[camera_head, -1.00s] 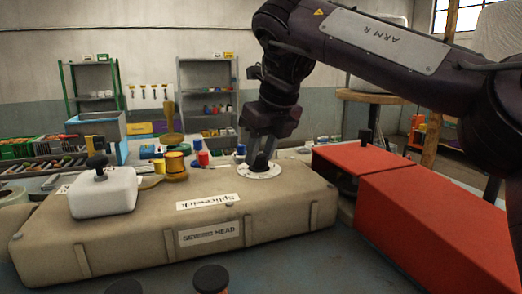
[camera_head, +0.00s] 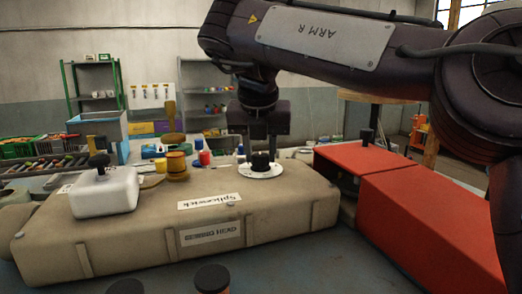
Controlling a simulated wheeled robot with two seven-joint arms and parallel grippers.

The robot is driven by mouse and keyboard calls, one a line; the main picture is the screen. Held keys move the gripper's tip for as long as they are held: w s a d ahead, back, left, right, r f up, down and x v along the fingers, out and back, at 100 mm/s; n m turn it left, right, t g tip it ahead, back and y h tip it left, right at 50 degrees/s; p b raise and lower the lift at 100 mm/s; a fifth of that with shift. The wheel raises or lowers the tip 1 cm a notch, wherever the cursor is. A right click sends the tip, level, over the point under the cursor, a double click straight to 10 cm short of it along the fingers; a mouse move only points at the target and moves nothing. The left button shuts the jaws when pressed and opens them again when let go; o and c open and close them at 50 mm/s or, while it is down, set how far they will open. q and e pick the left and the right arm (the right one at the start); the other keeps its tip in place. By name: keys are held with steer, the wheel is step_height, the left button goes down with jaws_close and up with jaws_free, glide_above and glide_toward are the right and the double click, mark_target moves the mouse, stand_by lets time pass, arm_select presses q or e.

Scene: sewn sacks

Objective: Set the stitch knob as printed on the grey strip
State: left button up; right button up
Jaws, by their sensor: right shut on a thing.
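The black stitch knob (camera_head: 260,162) sits on a round white dial (camera_head: 262,172) on top of the tan sewing head (camera_head: 130,237). My right gripper (camera_head: 259,156) points down over the dial, its fingers closed on the knob's sides. The marks on the dial are too small to read. A pale label (camera_head: 209,201) on top of the head carries upside-down-looking lettering. A greyish plate (camera_head: 210,233) on the front reads SEWING HEAD. I cannot make out a grey strip with a printed setting. My left gripper is out of view.
A white block with a black knob (camera_head: 104,193) stands on the head's left end. A yellow-brown spool (camera_head: 176,164) and small bottles stand behind. Red boxes (camera_head: 430,216) fill the right side. Dark round tops (camera_head: 211,278) show at the front edge.

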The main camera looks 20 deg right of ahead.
steer(key=shift+a+m+h, duration=0.1)
steer(key=shift+m+h, duration=0.5)
steer(key=shift+m, duration=1)
steer(key=shift+f+g, duration=0.1)
steer(key=shift+g, duration=0.2)
steer(key=o, duration=1)
